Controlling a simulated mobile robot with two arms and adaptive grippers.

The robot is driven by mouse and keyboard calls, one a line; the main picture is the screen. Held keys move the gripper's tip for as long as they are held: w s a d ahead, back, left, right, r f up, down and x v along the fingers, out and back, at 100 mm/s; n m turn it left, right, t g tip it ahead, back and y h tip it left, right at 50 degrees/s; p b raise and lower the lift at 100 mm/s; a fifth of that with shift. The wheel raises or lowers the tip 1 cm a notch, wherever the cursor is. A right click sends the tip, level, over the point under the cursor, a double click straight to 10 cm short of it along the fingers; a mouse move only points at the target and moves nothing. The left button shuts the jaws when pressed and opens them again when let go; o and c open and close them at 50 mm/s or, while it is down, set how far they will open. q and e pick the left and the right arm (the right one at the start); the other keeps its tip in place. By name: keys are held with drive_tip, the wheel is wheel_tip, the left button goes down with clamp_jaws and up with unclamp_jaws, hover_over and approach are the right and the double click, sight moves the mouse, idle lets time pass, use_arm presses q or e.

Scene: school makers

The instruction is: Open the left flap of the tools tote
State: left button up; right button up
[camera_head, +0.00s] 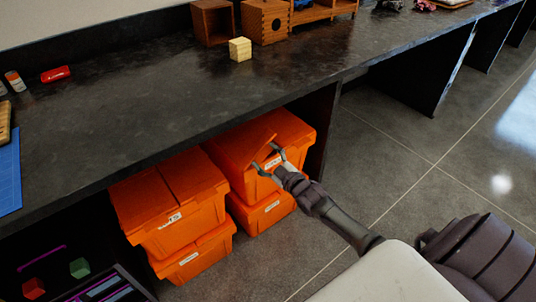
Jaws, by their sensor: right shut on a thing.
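Orange lidded totes stand in two stacks under the bench. The upper tote of the right stack (241,183) has a two-part lid, and its left flap (243,146) looks slightly raised at the front edge. My right gripper (268,160) reaches in from the lower right and is shut on this flap at its front edge. The right flap (291,129) looks closed. The white label on the front is partly hidden by the gripper and too small to read. My left gripper is not in view.
The left stack's upper tote (190,221) stands close beside, its lid closed. Another tote (263,213) is under the gripped one. The dark bench top (150,118) overhangs the totes, and a dark panel (319,130) stands at their right. The grey floor (385,150) is clear further right.

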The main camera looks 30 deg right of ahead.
drive_tip(key=shift+a+r+n, duration=0.2)
drive_tip(key=shift+r+n, duration=0.1)
drive_tip(key=shift+r, duration=0.05)
drive_tip(key=a+n+p, duration=0.1)
drive_tip(key=r+n+p, duration=0.1)
drive_tip(key=n+p, duration=0.1)
drive_tip(key=shift+s+a+r, duration=0.1)
drive_tip(key=shift+a+r, duration=0.2)
drive_tip(key=shift+a, duration=0.05)
drive_tip(key=a+n, duration=0.1)
drive_tip(key=a+r+n+p, duration=0.1)
drive_tip(key=n, duration=0.1)
drive_tip(key=shift+a, duration=0.1)
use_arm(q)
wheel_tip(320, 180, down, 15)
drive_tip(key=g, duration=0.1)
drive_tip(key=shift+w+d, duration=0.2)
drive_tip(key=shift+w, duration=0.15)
use_arm(e)
drive_tip(key=shift+s+a+n, duration=0.15)
drive_tip(key=shift+a+n, duration=0.8)
drive_tip(key=shift+n, duration=0.55)
drive_tip(key=o, duration=1.7)
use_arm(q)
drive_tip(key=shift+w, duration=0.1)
